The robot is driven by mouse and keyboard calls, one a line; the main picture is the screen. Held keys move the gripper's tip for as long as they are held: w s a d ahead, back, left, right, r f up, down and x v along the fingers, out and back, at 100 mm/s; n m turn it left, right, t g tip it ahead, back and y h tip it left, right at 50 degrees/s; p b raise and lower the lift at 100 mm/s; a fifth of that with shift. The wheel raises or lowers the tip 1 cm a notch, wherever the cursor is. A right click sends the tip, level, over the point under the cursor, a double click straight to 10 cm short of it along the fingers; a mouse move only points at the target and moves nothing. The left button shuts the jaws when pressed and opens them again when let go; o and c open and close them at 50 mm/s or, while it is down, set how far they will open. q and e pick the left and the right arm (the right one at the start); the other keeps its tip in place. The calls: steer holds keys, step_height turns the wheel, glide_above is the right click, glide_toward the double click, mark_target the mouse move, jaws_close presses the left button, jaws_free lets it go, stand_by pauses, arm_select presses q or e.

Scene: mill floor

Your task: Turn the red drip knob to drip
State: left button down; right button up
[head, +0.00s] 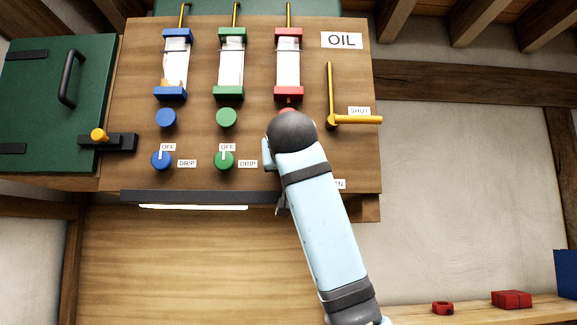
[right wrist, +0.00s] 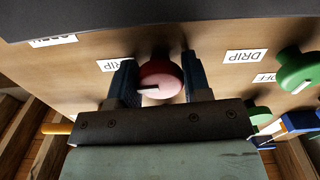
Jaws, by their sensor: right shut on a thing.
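The red drip knob (right wrist: 160,80) sits between the two fingers of my right gripper (right wrist: 160,84), which is shut on it. Its white pointer shows toward the left in the right wrist view, tilted slightly down. A partly hidden DRIP label (right wrist: 113,65) lies just left of the knob there; its OFF label is hidden. In the head view my right arm covers this knob. The red lubricator (head: 288,62) stands above it on the wooden panel (head: 345,160). My left gripper is not in view.
The green drip knob (head: 224,160) and blue drip knob (head: 161,160) stand left of my arm, pointers up at OFF. A yellow lever (head: 352,119) by a SHUT label is to the right. A dark ledge (head: 180,197) runs below the panel.

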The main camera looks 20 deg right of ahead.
steer(key=shift+m, duration=0.6)
steer(key=o, duration=0.9)
steer(key=shift+s+a, duration=0.1)
steer(key=shift+s, duration=0.15)
steer(key=b+v, duration=0.3)
steer(key=v, duration=1)
steer(key=shift+s, duration=0.15)
